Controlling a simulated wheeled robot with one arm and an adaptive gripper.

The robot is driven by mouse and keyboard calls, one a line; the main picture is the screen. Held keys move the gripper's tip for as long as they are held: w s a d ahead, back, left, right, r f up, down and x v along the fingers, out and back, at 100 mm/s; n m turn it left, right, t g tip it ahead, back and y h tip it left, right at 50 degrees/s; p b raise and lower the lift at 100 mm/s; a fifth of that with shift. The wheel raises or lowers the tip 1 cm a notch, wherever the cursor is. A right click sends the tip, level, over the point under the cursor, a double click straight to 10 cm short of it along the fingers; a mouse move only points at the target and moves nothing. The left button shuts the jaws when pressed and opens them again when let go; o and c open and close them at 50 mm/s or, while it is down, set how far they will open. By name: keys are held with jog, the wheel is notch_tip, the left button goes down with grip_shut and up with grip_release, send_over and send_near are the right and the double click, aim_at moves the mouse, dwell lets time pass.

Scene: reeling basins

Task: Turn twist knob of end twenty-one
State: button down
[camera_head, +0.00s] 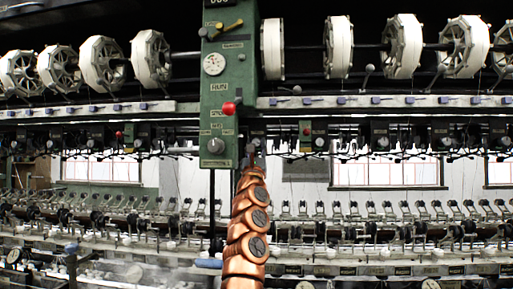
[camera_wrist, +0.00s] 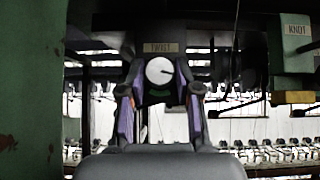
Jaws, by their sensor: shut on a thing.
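In the wrist view, a round pale twist knob (camera_wrist: 159,71) with a dark pointer mark sits under a "TWIST" label (camera_wrist: 160,48) on a dark box. The pointer points roughly right. My gripper (camera_wrist: 160,84) has one finger at each side of the knob and is shut on it. In the head view, my copper-coloured arm reaches up toward the dark row of boxes just right of the green panel. The gripper's tips and the held knob cannot be made out there.
A green control panel (camera_head: 216,110) with a gauge, a red-knobbed lever and a "RUN" label hangs beside my arm. A green box with a "KNOT" label (camera_wrist: 296,29) is close at right in the wrist view. White reels (camera_head: 403,46) line the top, and bobbin rows (camera_head: 400,210) run below.

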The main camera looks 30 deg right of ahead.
jog(key=c, duration=0.8)
grip_release()
jog(key=shift+r+n+t+y+p, duration=0.15)
jog(key=shift+n+t+y+p, duration=0.45)
jog(key=shift+n+y, duration=0.55)
jog(key=n+y, duration=0.1)
jog(key=n, duration=0.1)
jog(key=n+t+y+p, duration=0.1)
jog(key=n+y, duration=0.1)
jog(key=shift+s+d+y, duration=0.1)
jog(key=shift+d+y, duration=0.05)
jog(key=shift+y, duration=0.1)
jog(key=shift+n+y+p, duration=0.55)
jog(key=shift+n+y, duration=0.15)
jog(key=shift+n, duration=0.25)
jog(key=shift+n+t+y, duration=0.3)
jog(key=shift+n+y, duration=0.2)
jog(key=shift+y, duration=0.2)
jog(key=shift+s+d+n+y+p, duration=0.1)
jog(key=shift+n+y+p, duration=0.7)
jog(key=shift+n, duration=0.5)
